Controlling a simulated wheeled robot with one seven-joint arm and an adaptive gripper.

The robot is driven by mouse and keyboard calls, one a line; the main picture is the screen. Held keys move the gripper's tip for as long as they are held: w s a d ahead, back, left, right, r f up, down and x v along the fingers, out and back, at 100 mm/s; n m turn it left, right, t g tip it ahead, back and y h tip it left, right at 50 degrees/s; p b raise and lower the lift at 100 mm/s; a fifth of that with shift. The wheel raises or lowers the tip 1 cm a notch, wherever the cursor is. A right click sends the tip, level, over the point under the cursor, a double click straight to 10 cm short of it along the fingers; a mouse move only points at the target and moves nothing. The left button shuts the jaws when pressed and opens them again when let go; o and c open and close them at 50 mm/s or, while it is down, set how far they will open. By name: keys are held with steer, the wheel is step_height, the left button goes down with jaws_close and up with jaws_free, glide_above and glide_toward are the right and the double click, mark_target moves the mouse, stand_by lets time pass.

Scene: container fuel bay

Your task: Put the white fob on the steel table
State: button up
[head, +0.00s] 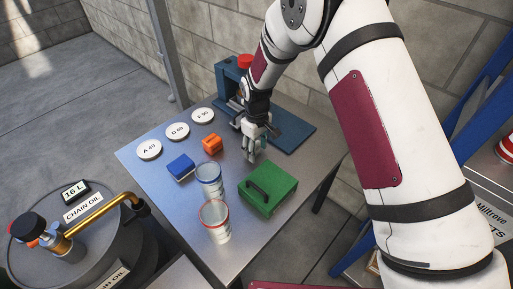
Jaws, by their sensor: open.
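The steel table (150,178) stands in the middle of the head view, its grey top partly bare. My gripper (253,152) is open, pointing down low over the table's back right part, in front of a blue stand. Three white round discs (178,131) with printed labels lie along the table's left back side.
A blue block (181,167), orange block (212,144), green handled case (268,190) and two clear cups (215,220) occupy the table. The blue stand (294,130) has a red top. A chain oil drum (70,245) stands left. Blue shelving (478,100) is right.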

mark_target(257, 143)
step_height(257, 143, up, 12)
steer(key=shift+r+p, duration=0.1)
steer(key=shift+p, duration=0.6)
steer(key=shift+d+r, duration=0.1)
steer(key=shift+r, duration=0.05)
steer(key=s+d+r+m, duration=0.3)
steer(key=s+d+r, duration=0.45)
steer(key=r, duration=0.25)
steer(key=s+d+r+m, duration=0.2)
steer(key=s+d+r, duration=0.55)
steer(key=r, duration=0.35)
steer(key=s+d+m, duration=0.2)
steer(key=s+d, duration=0.2)
steer(key=s, duration=0.7)
steer(key=s+d+m+t, duration=0.1)
steer(key=s+d+m, duration=0.2)
steer(key=s, duration=0.9)
steer(key=shift+d+r+t, duration=0.3)
steer(key=shift+d+r, duration=0.15)
steer(key=shift+d, duration=0.55)
